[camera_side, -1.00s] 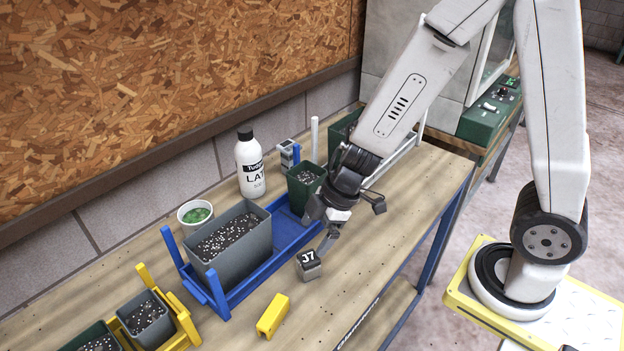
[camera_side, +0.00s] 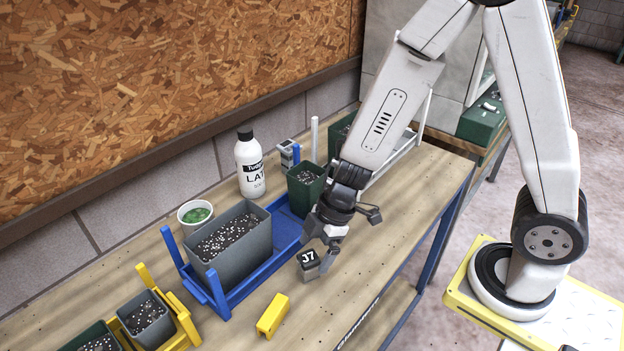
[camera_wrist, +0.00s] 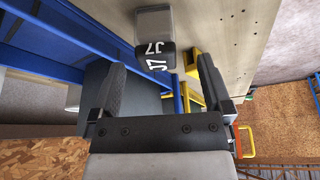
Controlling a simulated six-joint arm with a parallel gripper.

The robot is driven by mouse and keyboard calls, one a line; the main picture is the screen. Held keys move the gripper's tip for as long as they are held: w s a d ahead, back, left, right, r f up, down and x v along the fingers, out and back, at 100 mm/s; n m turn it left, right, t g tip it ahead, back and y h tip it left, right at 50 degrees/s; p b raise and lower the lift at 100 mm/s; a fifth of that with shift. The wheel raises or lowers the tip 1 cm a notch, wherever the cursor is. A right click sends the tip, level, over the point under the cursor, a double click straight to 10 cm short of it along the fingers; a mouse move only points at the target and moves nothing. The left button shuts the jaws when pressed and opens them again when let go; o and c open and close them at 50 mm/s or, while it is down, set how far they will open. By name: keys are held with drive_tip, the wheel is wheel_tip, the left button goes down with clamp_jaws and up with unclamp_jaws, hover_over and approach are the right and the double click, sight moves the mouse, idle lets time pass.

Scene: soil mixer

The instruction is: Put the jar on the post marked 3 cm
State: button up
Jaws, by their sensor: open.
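The jar (camera_side: 309,266) is small, with clear grey sides and a dark lid marked J7, and stands upright on the bench. In the wrist view the jar (camera_wrist: 154,30) is at the top, beyond the gap between my fingertips. My gripper (camera_side: 318,248) is open and empty, close above and behind the jar; in the side view I cannot tell whether a finger touches it. Both fingers of my gripper (camera_wrist: 163,72) show in the wrist view. No post with a readable 3 cm mark shows in these views.
A blue rack (camera_side: 242,297) holding a large grey pot (camera_side: 255,260) stands left of the jar. A yellow block (camera_side: 272,315) lies in front. A white bottle (camera_side: 249,170), a green pot (camera_side: 306,190) and a white upright rod (camera_side: 314,140) stand behind. The bench right of the jar is clear.

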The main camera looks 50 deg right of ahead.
sight(310, 257)
drive_tip(key=shift+a+f, duration=0.1)
drive_tip(key=shift+f, duration=0.15)
drive_tip(key=shift+x, duration=2.5)
drive_tip(key=shift+w, duration=0.15)
clamp_jaws()
drive_tip(key=shift+r, duration=0.15)
wheel_tip(310, 257, up, 28)
idle(0.8)
